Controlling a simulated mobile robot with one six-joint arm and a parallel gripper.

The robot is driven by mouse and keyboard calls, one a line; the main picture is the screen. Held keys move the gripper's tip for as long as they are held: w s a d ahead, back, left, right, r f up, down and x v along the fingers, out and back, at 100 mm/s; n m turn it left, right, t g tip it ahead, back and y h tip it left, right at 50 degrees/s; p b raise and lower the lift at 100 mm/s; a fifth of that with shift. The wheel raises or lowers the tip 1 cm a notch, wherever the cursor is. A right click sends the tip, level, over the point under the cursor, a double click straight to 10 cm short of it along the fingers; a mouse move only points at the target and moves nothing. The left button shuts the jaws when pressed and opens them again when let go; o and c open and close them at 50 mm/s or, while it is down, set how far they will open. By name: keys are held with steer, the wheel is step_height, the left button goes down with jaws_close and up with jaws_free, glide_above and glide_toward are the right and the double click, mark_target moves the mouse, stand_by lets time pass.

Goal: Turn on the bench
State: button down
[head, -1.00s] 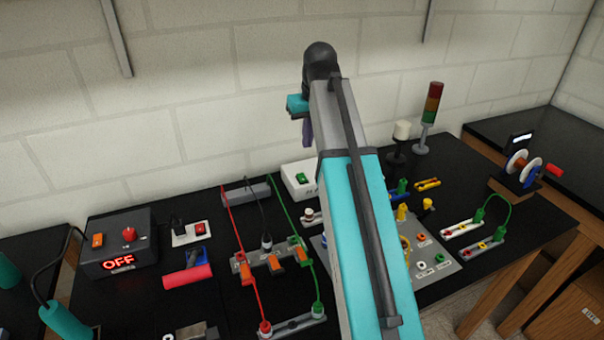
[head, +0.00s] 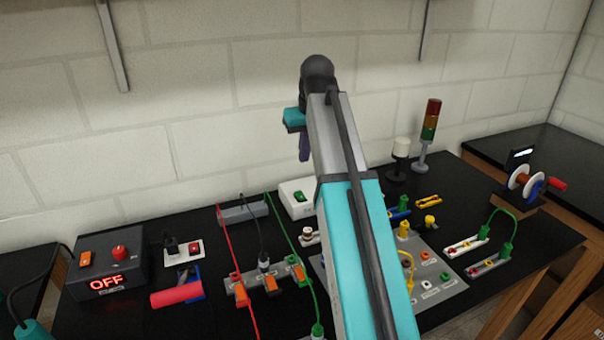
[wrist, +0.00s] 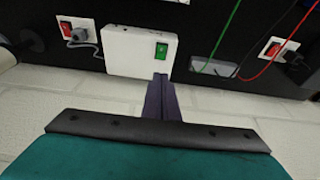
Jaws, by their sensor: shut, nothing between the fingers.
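A white box (head: 289,207) with a green rocker switch (head: 299,196) stands at the back of the black bench. My gripper (head: 304,155) is above and behind it in the head view, with its purple fingers together and empty. In the wrist view the fingertips (wrist: 160,77) are shut and appear beside the box's edge near the green switch (wrist: 161,50); contact cannot be told. A dark control box (head: 108,265) at the left shows a red "OFF" display (head: 106,282), an orange switch (head: 85,258) and a red button (head: 119,252).
A socket with a red switch (head: 195,248) is right of the control box. Red and green cables run to terminal blocks in the middle. My arm hides part of the connector panel (head: 440,285). A signal tower (head: 429,130) stands at the back right. The wall is close behind.

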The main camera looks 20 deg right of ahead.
mark_target(300, 195)
steer(key=shift+p+x, duration=1.45)
steer(key=shift+x, duration=5.5)
steer(key=shift+w, duration=0.2)
steer(key=shift+f+g, duration=0.15)
steer(key=shift+g, duration=0.15)
steer(key=shift+s+p, duration=0.3)
steer(key=shift+p, duration=0.05)
steer(key=shift+s, duration=0.6)
steer(key=shift+r+p, duration=0.25)
steer(key=shift+p, duration=0.15)
